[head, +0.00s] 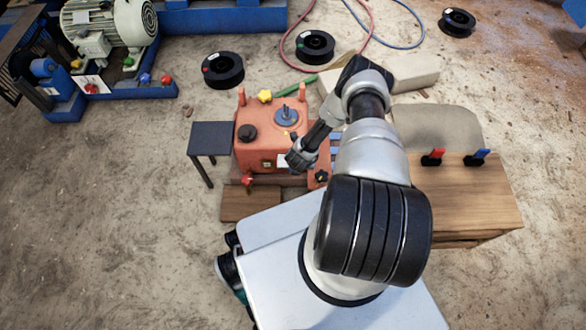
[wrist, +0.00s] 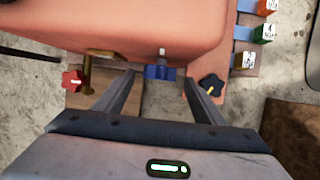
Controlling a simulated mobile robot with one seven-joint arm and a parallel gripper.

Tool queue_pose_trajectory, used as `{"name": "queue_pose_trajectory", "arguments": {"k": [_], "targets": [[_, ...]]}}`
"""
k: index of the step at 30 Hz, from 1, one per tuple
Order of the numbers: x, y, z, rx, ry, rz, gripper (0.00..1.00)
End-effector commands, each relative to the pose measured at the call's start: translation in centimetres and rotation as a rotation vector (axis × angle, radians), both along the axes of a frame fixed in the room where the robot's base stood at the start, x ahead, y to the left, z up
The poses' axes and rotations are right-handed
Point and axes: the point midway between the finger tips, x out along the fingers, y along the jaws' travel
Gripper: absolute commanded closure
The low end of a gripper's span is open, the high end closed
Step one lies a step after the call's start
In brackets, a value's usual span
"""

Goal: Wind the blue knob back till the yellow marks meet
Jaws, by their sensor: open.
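The orange machine housing (head: 262,148) carries a flat blue round knob (head: 287,115) on its top, with a small upright stem; its yellow marks are too small to read. My gripper (head: 300,160) is at the housing's front right side, below that top knob. In the wrist view my gripper (wrist: 159,76) is open, and a small blue winged part (wrist: 160,73) under a pale stem shows between the fingertips. I cannot tell whether they touch it. A dark star knob (wrist: 212,85) with a yellow line is just right of the right finger.
A red knob (wrist: 73,80) and brass pipe (wrist: 90,68) are left of my fingers. A black knob (head: 247,132) and yellow knob (head: 265,96) are on the housing. A dark small table (head: 211,138) stands left; a wooden bench (head: 470,195) stands right.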

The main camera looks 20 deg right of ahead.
Motion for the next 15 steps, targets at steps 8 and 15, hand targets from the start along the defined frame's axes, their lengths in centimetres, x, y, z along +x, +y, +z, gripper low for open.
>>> {"name": "queue_pose_trajectory", "arguments": {"k": [8,15], "targets": [[1.0,-0.2,-2.3,0.000,-0.001,0.000,0.37],[1.0,-0.2,-2.3,0.000,0.000,-0.001,0.37]]}}
